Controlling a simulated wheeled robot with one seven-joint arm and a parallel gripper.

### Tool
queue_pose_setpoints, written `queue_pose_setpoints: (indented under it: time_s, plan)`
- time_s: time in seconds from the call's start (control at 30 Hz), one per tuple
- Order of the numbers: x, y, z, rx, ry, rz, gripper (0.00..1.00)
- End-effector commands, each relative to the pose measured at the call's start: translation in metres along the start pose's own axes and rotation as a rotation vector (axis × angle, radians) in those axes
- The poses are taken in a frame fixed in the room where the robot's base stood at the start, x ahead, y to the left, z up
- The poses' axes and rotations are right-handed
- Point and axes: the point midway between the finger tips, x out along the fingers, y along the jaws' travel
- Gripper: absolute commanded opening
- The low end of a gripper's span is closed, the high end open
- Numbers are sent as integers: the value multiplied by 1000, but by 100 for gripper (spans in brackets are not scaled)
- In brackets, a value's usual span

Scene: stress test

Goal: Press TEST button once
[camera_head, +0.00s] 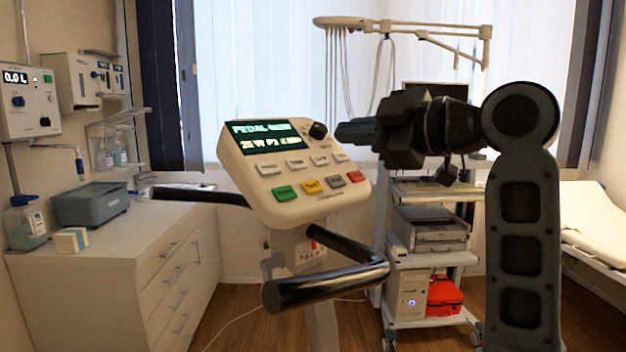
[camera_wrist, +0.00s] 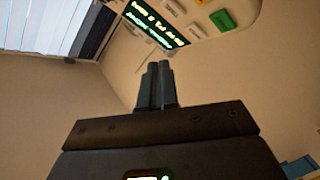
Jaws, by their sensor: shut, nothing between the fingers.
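The cream control console (camera_head: 235,165) stands in the middle of the head view, with a lit display (camera_head: 268,136). Its lower row has a green button (camera_head: 285,193), a yellow button (camera_head: 311,186), a grey button and a red button (camera_head: 354,175). The yellow one seems to read TEST, though its lettering is small. My gripper (camera_head: 345,132) is shut and empty, to the right of the display and above the buttons, pointing left. In the wrist view, the shut fingertips (camera_wrist: 157,70) appear below the display (camera_wrist: 155,22) and green button (camera_wrist: 223,20), apart from them.
A row of white buttons (camera_head: 295,162) and a black knob (camera_head: 318,131) are close to my gripper. Dark handlebars (camera_head: 330,285) reach out from the console. A cabinet (camera_head: 110,265) stands left, an equipment cart (camera_head: 408,275) behind right, and a bed (camera_head: 595,225) far right.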

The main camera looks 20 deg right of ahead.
Motion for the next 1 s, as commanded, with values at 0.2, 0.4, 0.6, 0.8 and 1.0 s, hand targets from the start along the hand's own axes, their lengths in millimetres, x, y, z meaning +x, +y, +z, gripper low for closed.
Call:
queue_pose_setpoints:
  time_s: [0.2, 0.4, 0.6, 0.8, 1.0]
  plan:
    - [-12, 10, -10, 0, 0, 1, 0]
    - [-21, 16, -16, -1, 0, 1, 0]
    - [-23, 17, -17, 0, 0, 0, 0]
    - [-23, 17, -17, 0, 0, 0, 0]
    - [-23, 16, -17, 0, 0, 0, 0]
